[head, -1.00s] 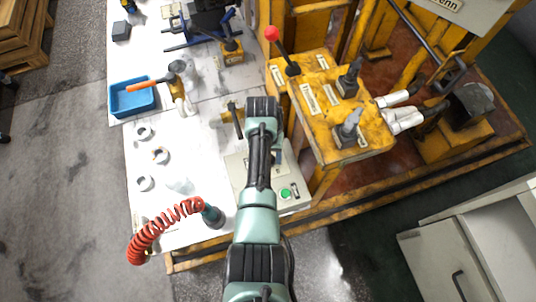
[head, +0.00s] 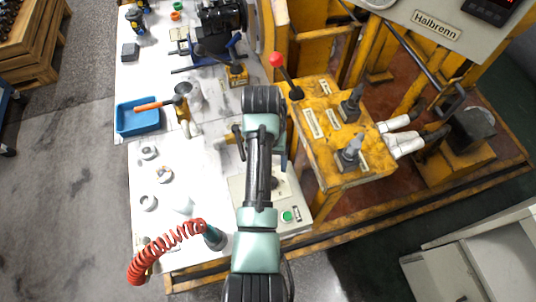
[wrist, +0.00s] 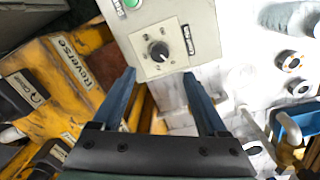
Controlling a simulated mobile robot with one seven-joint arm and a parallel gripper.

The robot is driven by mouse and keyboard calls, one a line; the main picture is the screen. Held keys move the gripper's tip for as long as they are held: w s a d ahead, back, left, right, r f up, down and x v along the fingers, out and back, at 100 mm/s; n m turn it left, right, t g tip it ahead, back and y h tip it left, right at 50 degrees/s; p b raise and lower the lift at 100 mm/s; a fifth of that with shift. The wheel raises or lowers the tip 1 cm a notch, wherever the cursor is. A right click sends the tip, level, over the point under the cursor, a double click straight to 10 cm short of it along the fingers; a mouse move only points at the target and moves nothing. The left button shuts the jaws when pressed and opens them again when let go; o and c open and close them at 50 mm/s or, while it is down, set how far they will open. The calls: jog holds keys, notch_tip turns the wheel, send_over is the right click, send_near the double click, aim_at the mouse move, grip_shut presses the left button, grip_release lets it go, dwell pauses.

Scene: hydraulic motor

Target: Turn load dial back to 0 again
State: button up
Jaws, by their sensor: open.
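The load dial is a black round knob (wrist: 159,51) with a pale mark, on a square light plate of the grey control box (wrist: 183,12). The scale is too small to read. In the head view the dial (head: 277,184) shows as a dark spot beside my arm, on the control box (head: 298,196). My gripper (wrist: 159,73) is open and empty. Its two blue fingers lie either side of the dial in the wrist view, with tips below it in the picture and apart from it. In the head view my arm hides most of the gripper.
A green start button (head: 287,216) sits on the same box. The yellow lever stand (head: 325,150) with a red-knobbed lever (head: 277,60) is close on the right. A coiled red hose (head: 165,245) and a blue tray (head: 137,117) are on the white table at left.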

jog(key=shift+a+r, duration=0.1)
jog(key=shift+r, duration=1.3)
